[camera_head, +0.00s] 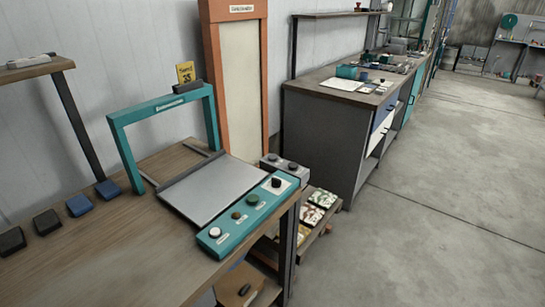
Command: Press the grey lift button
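A teal control panel (228,232) runs along the right edge of the wooden workbench in the head view. It carries several round controls. A pale grey-white button (215,232) is at its near end. A brownish button (237,215) and a dark green button (252,200) follow along the panel. A black knob (277,182) on a white plate is at the far end. The labels are too small to read, so I cannot tell for sure which is the lift button. My gripper is not in view.
A teal frame (165,103) stands over a flat grey plate (212,188) on the bench (110,255). A grey box (287,170) with dark knobs stands beyond the panel. Dark and blue blocks (79,205) lie at left. Open floor (430,200) is at right.

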